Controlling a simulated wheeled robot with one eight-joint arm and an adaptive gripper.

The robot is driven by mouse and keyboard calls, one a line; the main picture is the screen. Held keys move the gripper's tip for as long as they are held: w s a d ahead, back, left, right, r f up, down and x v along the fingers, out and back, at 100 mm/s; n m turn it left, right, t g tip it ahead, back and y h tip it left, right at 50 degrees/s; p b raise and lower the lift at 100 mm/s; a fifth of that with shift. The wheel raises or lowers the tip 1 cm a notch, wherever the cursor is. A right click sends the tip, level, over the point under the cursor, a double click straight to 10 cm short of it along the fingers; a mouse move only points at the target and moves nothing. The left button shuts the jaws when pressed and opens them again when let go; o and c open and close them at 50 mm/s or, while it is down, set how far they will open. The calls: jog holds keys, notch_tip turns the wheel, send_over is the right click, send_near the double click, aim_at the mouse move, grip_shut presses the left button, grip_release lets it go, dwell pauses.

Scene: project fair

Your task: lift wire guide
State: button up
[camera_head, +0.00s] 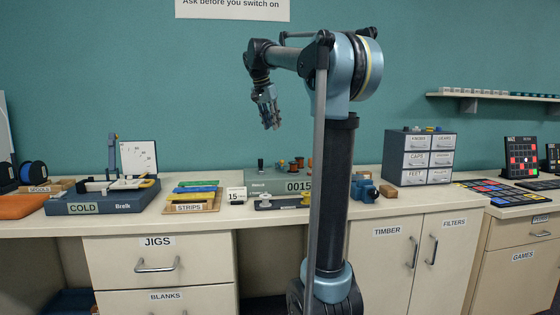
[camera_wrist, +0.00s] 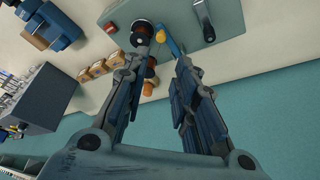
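The grey-green winder-like machine (camera_head: 258,183) with the number 0015 stands on the bench behind my arm. It also shows at the top of the wrist view (camera_wrist: 185,12). On it are a dark-topped spool (camera_wrist: 142,32), a thin blue bar (camera_wrist: 168,38) with a yellow end, and a metal lever (camera_wrist: 204,20) with a black tip. I cannot tell which part is the wire guide. My gripper (camera_head: 270,118) is high above the bench, against the wall. In the wrist view its fingers (camera_wrist: 160,66) are apart with nothing held between them.
A COLD device (camera_head: 98,202) and a STRIPS tray (camera_head: 192,206) stand at left. A drawer cabinet (camera_head: 418,158), also in the wrist view (camera_wrist: 42,98), stands at right. A blue clamp-like tool (camera_head: 364,190) sits near my column.

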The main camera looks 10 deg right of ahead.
jog(key=x, duration=1.7)
jog(key=shift+w, duration=0.3)
grip_shut()
